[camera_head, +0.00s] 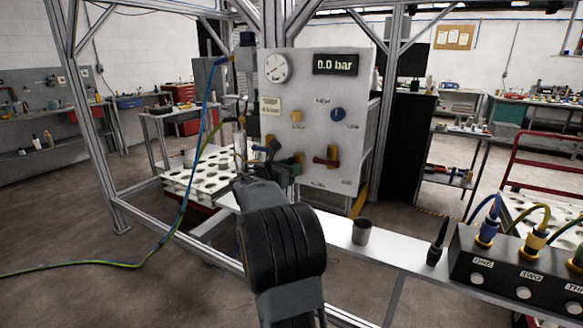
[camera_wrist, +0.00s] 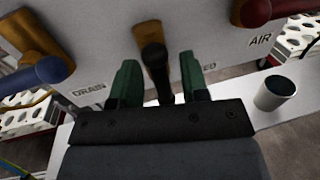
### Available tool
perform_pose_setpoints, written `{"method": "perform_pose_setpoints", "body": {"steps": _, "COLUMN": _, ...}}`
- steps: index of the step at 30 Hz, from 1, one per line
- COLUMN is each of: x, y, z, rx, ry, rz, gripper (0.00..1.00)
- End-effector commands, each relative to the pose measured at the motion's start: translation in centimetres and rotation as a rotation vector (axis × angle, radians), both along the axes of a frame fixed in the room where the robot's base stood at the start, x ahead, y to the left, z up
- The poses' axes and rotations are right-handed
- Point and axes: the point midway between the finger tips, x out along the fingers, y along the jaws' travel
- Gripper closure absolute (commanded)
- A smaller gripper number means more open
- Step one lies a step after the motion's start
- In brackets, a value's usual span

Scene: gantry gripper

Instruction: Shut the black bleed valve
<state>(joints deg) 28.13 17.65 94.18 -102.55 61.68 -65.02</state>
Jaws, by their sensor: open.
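The black bleed valve shows in the wrist view as a black handle (camera_wrist: 156,75) with a round knob-like end on a brass body (camera_wrist: 146,35) on the pale panel. My gripper (camera_wrist: 158,66) is open, with one green finger on each side of the black handle. Gaps show between the handle and both fingers, so it is not gripped. In the head view my gripper (camera_head: 287,168) is at the panel's lower left, and my arm and gripper largely hide the black valve.
A red-handled valve (camera_head: 326,159) is to the right on the panel (camera_head: 350,110); a blue-handled valve (camera_wrist: 50,70) is to the left in the wrist view. The display (camera_head: 336,64) reads 0.0 bar. A grey cup (camera_head: 361,232) stands on the white bench (camera_head: 395,258).

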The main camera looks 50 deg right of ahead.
Motion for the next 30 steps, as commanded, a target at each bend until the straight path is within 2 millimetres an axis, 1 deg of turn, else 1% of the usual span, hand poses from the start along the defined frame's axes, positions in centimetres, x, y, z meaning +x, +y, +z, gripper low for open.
{"method": "perform_pose_setpoints", "body": {"steps": 4, "x": 0.01, "y": -0.68, "z": -0.02, "rx": 0.001, "ry": 0.0, "rz": 0.0, "gripper": 0.59}}
{"method": "perform_pose_setpoints", "body": {"steps": 13, "x": 0.02, "y": -0.78, "z": -0.02, "rx": 0.001, "ry": 0.0, "rz": 0.0, "gripper": 0.59}}
{"method": "perform_pose_setpoints", "body": {"steps": 14, "x": 0.02, "y": -0.78, "z": -0.02, "rx": 0.001, "ry": 0.0, "rz": 0.0, "gripper": 0.61}}
{"method": "perform_pose_setpoints", "body": {"steps": 26, "x": 0.01, "y": -0.75, "z": -0.02, "rx": 0.001, "ry": 0.0, "rz": 0.0, "gripper": 0.99}}
{"method": "perform_pose_setpoints", "body": {"steps": 30, "x": 0.01, "y": -0.75, "z": -0.03, "rx": 0.001, "ry": -0.003, "rz": 0.0, "gripper": 1.0}}
